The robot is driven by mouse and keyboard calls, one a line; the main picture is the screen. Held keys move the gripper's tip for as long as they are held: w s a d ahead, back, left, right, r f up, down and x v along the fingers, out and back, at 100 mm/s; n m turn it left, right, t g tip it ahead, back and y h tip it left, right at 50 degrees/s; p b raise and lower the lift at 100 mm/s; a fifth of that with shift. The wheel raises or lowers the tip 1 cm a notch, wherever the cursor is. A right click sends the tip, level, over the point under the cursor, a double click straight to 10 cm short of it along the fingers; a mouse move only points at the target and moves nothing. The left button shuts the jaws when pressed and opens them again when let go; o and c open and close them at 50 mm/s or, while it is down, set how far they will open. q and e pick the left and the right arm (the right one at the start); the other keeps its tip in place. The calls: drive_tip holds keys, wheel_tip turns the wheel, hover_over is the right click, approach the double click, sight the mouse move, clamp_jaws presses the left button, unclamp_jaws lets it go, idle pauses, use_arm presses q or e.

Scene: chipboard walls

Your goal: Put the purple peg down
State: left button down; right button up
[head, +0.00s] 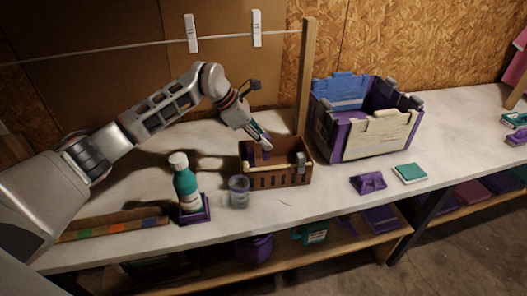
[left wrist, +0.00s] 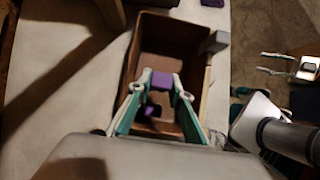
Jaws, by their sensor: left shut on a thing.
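The purple peg (left wrist: 162,80) shows between the fingertips of my left gripper (left wrist: 161,89) in the left wrist view. The gripper is shut on it. In the head view my left gripper (head: 266,146) points down at the brown slotted crate (head: 280,180), its tips at the crate's opening. The crate also shows below the fingers in the left wrist view (left wrist: 180,32). I cannot tell whether the peg touches the crate. My right gripper (left wrist: 264,62) shows small at the right of the left wrist view, its fingers apart and empty.
A green bottle (head: 187,188) on a purple base and a clear cup (head: 239,191) stand left of the crate. A larger purple, blue and cream bin (head: 375,137) stands behind right. A wooden post (head: 305,75) rises behind the crate. A teal block (head: 410,173) lies right.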

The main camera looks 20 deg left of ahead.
sight(263, 152)
use_arm(q)
wheel_tip(263, 152, down, 4)
drive_tip(key=shift+f, duration=0.4)
drive_tip(key=shift+f, duration=0.15)
drive_tip(key=c, duration=1.8)
unclamp_jaws()
